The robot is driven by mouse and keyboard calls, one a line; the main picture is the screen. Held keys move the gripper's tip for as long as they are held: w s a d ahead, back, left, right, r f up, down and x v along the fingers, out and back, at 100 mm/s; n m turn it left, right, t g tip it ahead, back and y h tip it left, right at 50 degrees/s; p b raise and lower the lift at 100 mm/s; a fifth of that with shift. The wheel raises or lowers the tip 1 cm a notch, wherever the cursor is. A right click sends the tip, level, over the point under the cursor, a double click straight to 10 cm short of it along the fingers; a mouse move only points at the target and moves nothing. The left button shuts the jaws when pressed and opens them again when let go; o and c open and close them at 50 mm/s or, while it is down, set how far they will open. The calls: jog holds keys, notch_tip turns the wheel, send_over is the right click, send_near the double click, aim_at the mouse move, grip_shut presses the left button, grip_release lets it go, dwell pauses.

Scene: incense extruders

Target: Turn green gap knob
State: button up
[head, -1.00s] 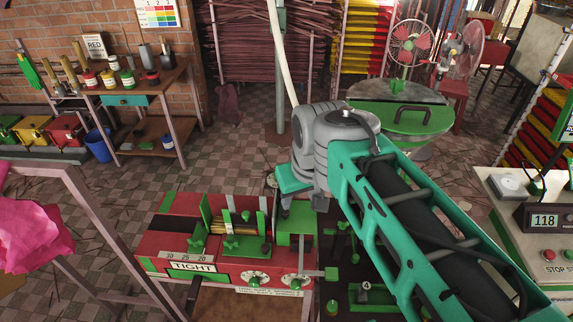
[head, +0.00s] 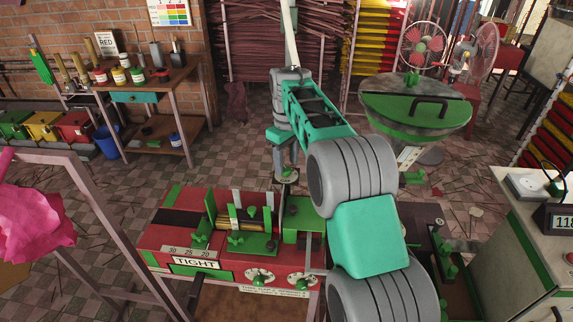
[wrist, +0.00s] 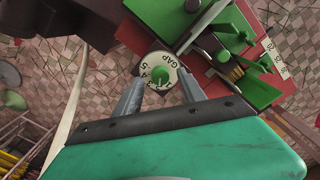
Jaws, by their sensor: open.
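The green gap knob (wrist: 159,74) sits at the centre of a round white dial marked GAP and numbers, in the wrist view. My gripper (wrist: 161,78) is open, its two grey fingers on either side of the knob, seen from above. I cannot tell whether they touch it. In the head view my gripper (head: 287,172) points down at the far side of the red and green extruder (head: 225,262), which has a TIGHT label. The knob is hard to make out there.
Two other green knobs on white dials (head: 259,277) are on the extruder's front. A green-lidded round tub (head: 415,105) stands behind at right, a control box (head: 540,230) at far right. A pink-draped frame (head: 35,215) stands at left.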

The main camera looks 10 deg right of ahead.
jog(key=shift+f, duration=0.8)
jog(key=shift+c, duration=0.3)
grip_shut()
